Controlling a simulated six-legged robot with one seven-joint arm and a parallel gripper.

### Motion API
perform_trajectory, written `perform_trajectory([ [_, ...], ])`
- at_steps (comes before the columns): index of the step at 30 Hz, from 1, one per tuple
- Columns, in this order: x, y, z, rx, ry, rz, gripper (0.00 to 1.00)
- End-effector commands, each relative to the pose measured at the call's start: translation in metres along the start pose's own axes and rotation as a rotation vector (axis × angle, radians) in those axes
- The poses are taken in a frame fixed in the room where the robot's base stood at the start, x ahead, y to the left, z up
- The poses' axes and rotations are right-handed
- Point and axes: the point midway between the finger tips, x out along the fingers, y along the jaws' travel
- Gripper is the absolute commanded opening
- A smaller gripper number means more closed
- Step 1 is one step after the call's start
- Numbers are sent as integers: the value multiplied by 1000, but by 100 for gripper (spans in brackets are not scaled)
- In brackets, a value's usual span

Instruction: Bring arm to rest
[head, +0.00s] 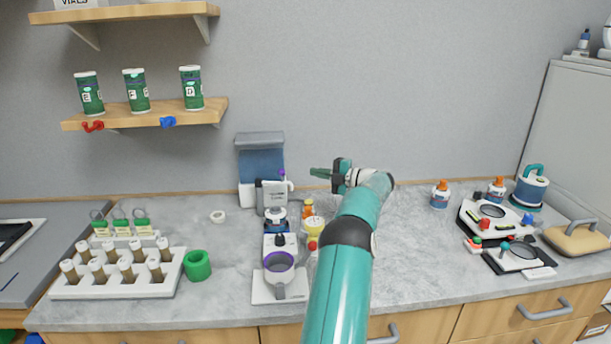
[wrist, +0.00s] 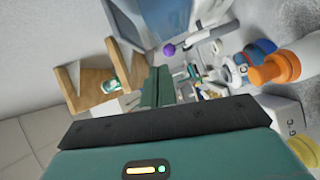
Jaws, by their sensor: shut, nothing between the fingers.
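My gripper (head: 322,173) is at the end of my teal arm, raised above the middle of the grey counter (head: 420,262) and pointing left in the head view. Its fingers are together with nothing between them. In the wrist view the green fingers (wrist: 155,88) lie side by side, past the dark edge of the gripper body. The arm reaches up from the bottom of the head view and hides part of the counter behind it.
Left of my gripper stands a blue and white machine (head: 262,165). Below are a white device with a purple-rimmed cup (head: 279,262) and orange-capped bottles. Shelves (head: 145,115) hold green cans.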

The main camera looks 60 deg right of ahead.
Motion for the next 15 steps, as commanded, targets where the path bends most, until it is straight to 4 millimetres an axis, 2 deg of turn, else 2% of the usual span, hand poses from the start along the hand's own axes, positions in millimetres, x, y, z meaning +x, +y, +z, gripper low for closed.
perform_trajectory([
  [3, -15, 1, 9, -1, -1, 0, 0],
  [6, -21, 2, 11, 0, -1, 0, 0],
  [15, -25, 2, 11, 0, -1, 0, 0],
])
